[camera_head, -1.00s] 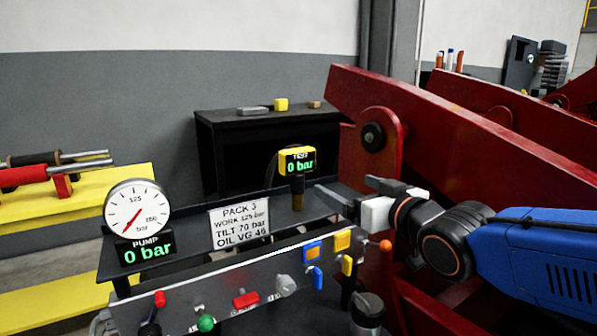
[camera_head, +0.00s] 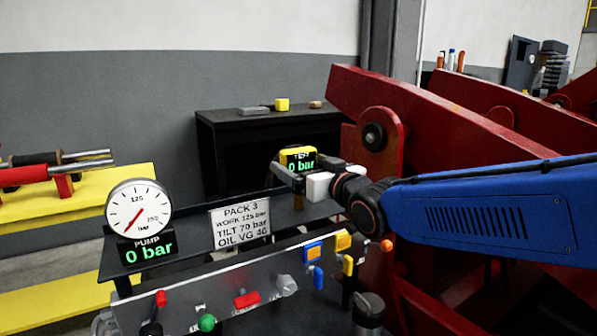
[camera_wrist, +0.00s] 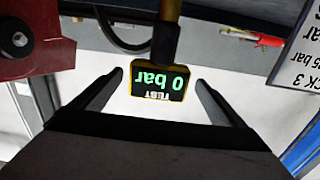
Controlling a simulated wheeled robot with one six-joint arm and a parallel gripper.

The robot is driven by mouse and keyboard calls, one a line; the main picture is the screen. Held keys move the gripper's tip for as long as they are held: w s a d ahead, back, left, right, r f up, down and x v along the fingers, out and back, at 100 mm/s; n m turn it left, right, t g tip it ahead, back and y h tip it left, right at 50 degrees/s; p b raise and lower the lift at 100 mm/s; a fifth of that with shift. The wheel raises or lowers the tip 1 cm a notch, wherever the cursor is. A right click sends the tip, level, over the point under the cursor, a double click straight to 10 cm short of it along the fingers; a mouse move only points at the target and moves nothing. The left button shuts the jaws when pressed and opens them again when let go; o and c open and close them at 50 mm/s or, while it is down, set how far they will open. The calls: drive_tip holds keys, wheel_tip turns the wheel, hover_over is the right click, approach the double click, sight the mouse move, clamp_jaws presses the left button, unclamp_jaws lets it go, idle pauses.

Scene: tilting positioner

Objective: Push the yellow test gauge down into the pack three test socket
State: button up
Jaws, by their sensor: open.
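The yellow test gauge (camera_head: 299,155) has a black face reading TEST, 0 bar, and stands upright above the back of the panel. In the wrist view its head (camera_wrist: 158,82) appears upside down, with its brass stem (camera_wrist: 170,12) running to the top edge. My gripper (camera_head: 283,172) is level with the lower part of the gauge head and partly covers the stem. In the wrist view the open fingers (camera_wrist: 160,80) are on either side of the gauge head with gaps, not touching it. The socket under the stem is hidden.
The PACK 3 sign (camera_head: 240,222) and the round pump gauge (camera_head: 138,208) stand to the left. Valve levers and knobs (camera_head: 246,299) line the panel in front. A red beam (camera_head: 440,130) rises close behind my arm. A black cabinet (camera_head: 262,130) stands behind.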

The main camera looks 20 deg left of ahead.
drive_tip(key=x, duration=0.6)
drive_tip(key=shift+w, duration=0.25)
drive_tip(key=shift+a+r, duration=0.1)
drive_tip(key=shift+c, duration=0.6)
drive_tip(key=c, duration=1.3)
